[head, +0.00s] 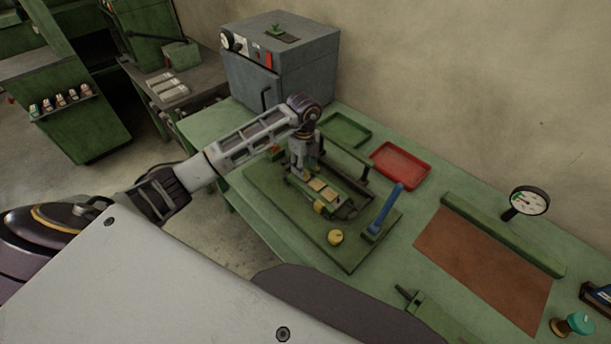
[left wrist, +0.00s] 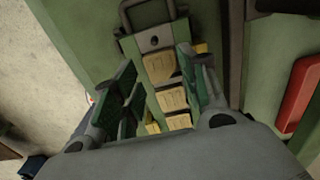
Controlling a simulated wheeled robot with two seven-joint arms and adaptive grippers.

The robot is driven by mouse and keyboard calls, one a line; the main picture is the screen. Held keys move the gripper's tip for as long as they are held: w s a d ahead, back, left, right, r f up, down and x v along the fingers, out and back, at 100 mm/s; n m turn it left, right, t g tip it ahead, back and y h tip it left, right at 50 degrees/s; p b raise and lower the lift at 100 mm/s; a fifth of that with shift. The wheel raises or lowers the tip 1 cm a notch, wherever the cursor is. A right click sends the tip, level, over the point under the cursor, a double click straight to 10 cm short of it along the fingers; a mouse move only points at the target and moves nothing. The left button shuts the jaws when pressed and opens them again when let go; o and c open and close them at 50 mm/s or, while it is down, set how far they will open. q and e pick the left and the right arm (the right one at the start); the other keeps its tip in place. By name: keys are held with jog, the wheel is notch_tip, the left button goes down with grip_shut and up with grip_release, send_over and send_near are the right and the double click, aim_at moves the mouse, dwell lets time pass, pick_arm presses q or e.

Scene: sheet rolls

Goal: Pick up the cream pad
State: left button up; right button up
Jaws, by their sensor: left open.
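Several cream pads (head: 317,184) sit in a row on a narrow green holder with a dark handle. In the left wrist view the row shows a far cream pad (left wrist: 157,67), a middle one (left wrist: 171,98) and a near one (left wrist: 178,122). I cannot tell which one the task means. My left gripper (head: 304,170) points down at the far end of the row. In the left wrist view its fingers (left wrist: 157,66) are open, one on each side of the row, with nothing held. The lower part of the row is partly hidden by the gripper. My right gripper is not in view.
A red tray (head: 401,165) and a green tray (head: 345,130) lie behind. A grey oven (head: 283,65) stands at the back left. A brown mat (head: 480,270) lies clear at right.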

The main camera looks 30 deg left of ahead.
pick_arm(q)
jog(key=shift+f, duration=1.65)
jog(key=c, duration=0.5)
